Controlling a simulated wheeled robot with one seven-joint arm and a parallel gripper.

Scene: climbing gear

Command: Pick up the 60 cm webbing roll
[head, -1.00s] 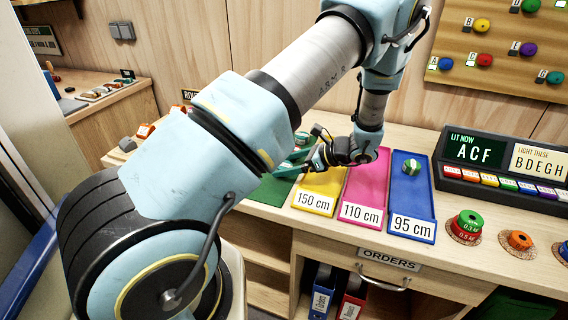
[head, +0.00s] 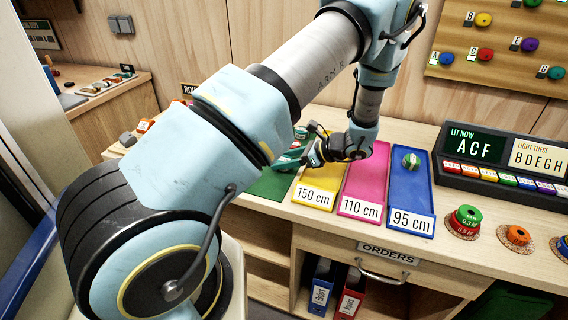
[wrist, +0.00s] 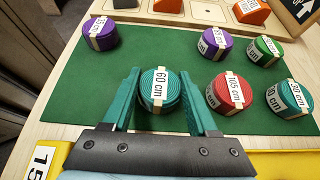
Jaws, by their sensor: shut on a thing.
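The 60 cm webbing roll (wrist: 160,91) is a teal coil with a white label band, in the wrist view on the green mat (wrist: 72,88). My gripper (wrist: 160,88) has its two teal fingers on either side of this roll and is shut on it. The roll looks at or very near mat level; whether it is lifted I cannot tell. In the head view my gripper (head: 288,160) is over the green mat, and my arm hides most of the rolls there.
Close right of the held roll are a red 105 cm roll (wrist: 231,94) and a teal roll (wrist: 290,99). Purple rolls (wrist: 100,33) (wrist: 214,43) and a green roll (wrist: 264,50) lie farther back. Yellow (head: 318,187), pink (head: 367,180) and blue trays (head: 409,193) stand to the right.

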